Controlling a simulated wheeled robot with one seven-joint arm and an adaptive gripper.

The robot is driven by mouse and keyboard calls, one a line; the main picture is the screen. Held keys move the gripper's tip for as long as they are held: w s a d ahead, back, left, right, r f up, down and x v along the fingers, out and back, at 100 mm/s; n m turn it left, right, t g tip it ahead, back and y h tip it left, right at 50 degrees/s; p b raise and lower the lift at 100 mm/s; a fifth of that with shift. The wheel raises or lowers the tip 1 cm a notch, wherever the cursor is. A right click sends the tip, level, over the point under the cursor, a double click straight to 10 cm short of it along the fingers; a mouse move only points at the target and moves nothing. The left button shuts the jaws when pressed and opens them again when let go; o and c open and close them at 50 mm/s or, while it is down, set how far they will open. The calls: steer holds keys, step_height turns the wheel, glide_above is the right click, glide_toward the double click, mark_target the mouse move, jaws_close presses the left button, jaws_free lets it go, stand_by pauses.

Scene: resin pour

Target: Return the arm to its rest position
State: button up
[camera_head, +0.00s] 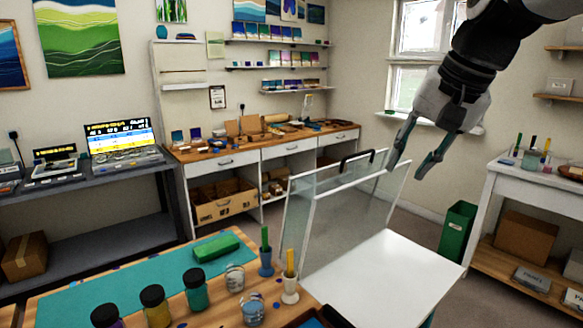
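My arm reaches in from the top right. My gripper (412,170) hangs in the air with its two fingers spread apart and nothing between them. It is over the right end of a clear-walled enclosure (325,215), apart from the white board (380,275) below. I cannot tell whether the left fingertip touches the enclosure's top edge. The rest position is not marked in this view.
A work table with a teal mat (125,290) stands in front, bearing dark-lidded jars (195,290), cups and a green block (216,247). A white side table (535,190) is at right, with a green bin (457,230) beside it. A wooden-topped bench (255,145) stands behind.

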steer(key=s+f+n, duration=0.1)
steer(key=s+f, duration=0.3)
steer(key=s, duration=0.3)
steer(key=s+f+n+h+p, duration=0.1)
steer(key=s+f, duration=0.3)
steer(key=s, duration=0.4)
steer(key=s+f+n+h, duration=0.1)
steer(key=s+f+n, duration=0.2)
steer(key=s+f, duration=0.2)
steer(key=s, duration=0.3)
steer(key=shift+s+g, duration=0.2)
steer(key=shift+g, duration=0.1)
